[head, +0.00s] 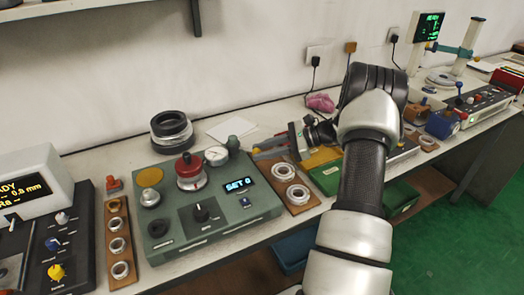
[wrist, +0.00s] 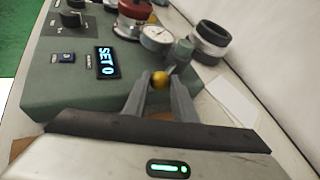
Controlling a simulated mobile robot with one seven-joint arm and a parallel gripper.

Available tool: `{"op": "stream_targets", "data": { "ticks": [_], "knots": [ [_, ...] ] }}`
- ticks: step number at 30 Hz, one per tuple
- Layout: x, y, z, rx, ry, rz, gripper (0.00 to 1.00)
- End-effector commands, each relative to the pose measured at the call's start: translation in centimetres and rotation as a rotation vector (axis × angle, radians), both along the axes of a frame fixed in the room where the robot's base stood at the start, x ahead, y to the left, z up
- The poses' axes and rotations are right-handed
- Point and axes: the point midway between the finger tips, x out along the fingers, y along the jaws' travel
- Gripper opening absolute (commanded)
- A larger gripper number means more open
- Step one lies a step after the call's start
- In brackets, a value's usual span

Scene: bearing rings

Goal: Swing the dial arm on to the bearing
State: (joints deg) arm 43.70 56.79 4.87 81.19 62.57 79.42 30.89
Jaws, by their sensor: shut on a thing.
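The green tester (head: 215,215) on the bench has a lit display (head: 240,185) reading "SET 0". On its top stands a silver bearing with a red cap (head: 189,172); it also shows in the wrist view (wrist: 132,18). The white-faced dial (head: 217,155) sits beside it, next to a grey-green post (wrist: 184,48) at the back right corner. My gripper (wrist: 160,82) is shut on a yellow ball knob (wrist: 160,78) near that post. The link between knob and dial is partly hidden, and I cannot tell whether the dial touches the bearing.
Stacked dark rings (head: 171,131) stand behind the tester. A wooden board with steel rings (head: 297,194) lies to its right, another (head: 120,245) to its left. A white sheet (head: 231,129) lies near the wall. A grey instrument with a yellow display (head: 30,185) stands far left.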

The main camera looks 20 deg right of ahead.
Motion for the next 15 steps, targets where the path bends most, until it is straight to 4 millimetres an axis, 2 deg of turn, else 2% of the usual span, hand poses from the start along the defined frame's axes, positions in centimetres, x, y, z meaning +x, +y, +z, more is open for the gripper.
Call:
{"op": "stream_targets", "data": {
  "ticks": [3,4,6,15],
  "knots": [
    [0.57,-0.13,0.43,-0.005,-0.013,-0.01,0.0],
    [0.57,-0.13,0.42,-0.005,-0.013,-0.01,0.3],
    [0.53,-0.11,0.41,-0.004,-0.012,-0.009,0.41],
    [0.28,-0.13,0.26,-0.002,-0.007,-0.005,0.43]
  ]
}}
